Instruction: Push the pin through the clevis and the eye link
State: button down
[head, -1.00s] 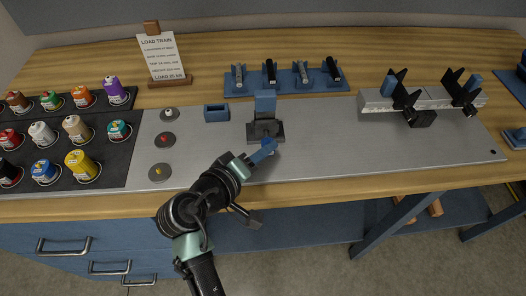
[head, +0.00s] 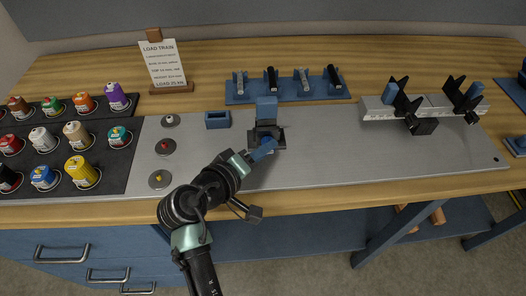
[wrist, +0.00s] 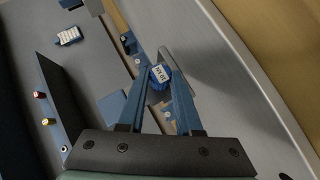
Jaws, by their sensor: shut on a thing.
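The dark clevis (head: 279,141) stands on the grey plate in the head view, with a blue block (head: 266,104) upright above it. My gripper (head: 268,146) reaches it from the front left, its blue fingers right at the clevis's near side. In the wrist view my gripper (wrist: 159,84) is shut on a blue ribbed knob with a white labelled face (wrist: 160,74), which looks like the pin's head. The pin's shaft is hidden, so I cannot tell how deep it sits. I cannot make out the eye link apart from the clevis.
A blue rack (head: 238,100) with several pins stands behind. A small blue open box (head: 217,119) is left of the clevis. A rail fixture with black brackets (head: 440,104) stands at right, colored spools (head: 81,172) at left. The plate right of the clevis is clear.

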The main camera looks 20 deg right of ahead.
jog(key=shift+r, duration=0.15)
jog(key=c, duration=0.5)
grip_release()
jog(key=shift+w, duration=0.15)
jog(key=o, duration=0.4)
jog(key=shift+o, duration=0.2)
jog(key=shift+f, duration=0.25)
jog(key=shift+f, duration=0.15)
jog(key=shift+s, duration=0.2)
jog(key=shift+r+p+v, duration=0.2)
jog(key=shift+p+v, duration=1.1)
jog(key=shift+v, duration=1.25)
jog(key=shift+w, duration=0.1)
jog(key=v, duration=1.3)
jog(key=shift+d, duration=0.15)
